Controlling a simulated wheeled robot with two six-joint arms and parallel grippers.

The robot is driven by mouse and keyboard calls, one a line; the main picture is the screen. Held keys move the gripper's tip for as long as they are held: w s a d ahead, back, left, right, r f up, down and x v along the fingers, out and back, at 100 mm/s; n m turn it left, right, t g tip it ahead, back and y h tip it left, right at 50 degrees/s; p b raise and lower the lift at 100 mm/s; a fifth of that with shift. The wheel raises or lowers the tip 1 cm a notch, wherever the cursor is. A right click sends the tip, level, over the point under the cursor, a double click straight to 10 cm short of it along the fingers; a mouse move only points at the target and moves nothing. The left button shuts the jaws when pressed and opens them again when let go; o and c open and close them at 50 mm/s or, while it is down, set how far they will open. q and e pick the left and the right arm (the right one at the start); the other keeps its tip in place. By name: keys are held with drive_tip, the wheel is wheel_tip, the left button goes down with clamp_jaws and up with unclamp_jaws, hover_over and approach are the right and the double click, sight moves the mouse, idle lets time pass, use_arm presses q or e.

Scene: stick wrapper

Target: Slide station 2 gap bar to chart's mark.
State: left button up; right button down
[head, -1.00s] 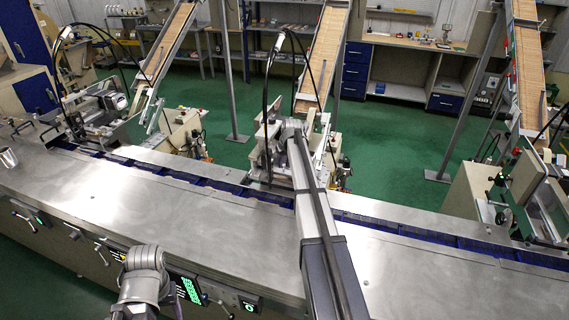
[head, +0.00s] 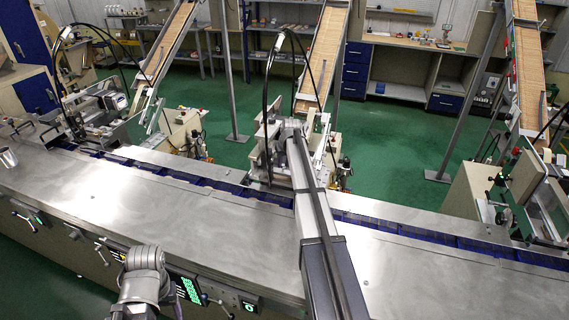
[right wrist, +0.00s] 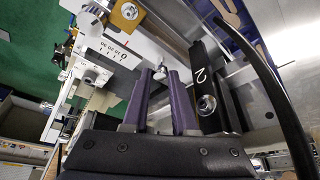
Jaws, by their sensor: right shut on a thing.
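My right arm reaches across the steel table to the middle station (head: 268,150), and its wrist hides most of the gripper in the head view. In the right wrist view the two purple fingers of my right gripper (right wrist: 167,76) are shut on a small pale metal piece, apparently the gap bar's grip (right wrist: 177,70). A white plate with a printed scale (right wrist: 118,48), its 0 nearest the fingers, lies just left of the fingertips. A black plate marked 2 (right wrist: 202,76), with a round shiny knob, is right of them. The bar's exact reading is unclear.
The long steel table (head: 120,205) is largely bare, with a blue channel (head: 375,222) along its far edge. Similar stations stand at left (head: 100,105) and right (head: 525,195). A sloping wooden chute (head: 322,55) rises behind the middle station. A lit green panel (head: 189,290) is on the front.

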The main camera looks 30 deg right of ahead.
drive_tip(key=shift+w+a, duration=0.35)
drive_tip(key=shift+w, duration=0.1)
drive_tip(key=c, duration=0.7)
unclamp_jaws()
drive_tip(key=shift+a, duration=0.1)
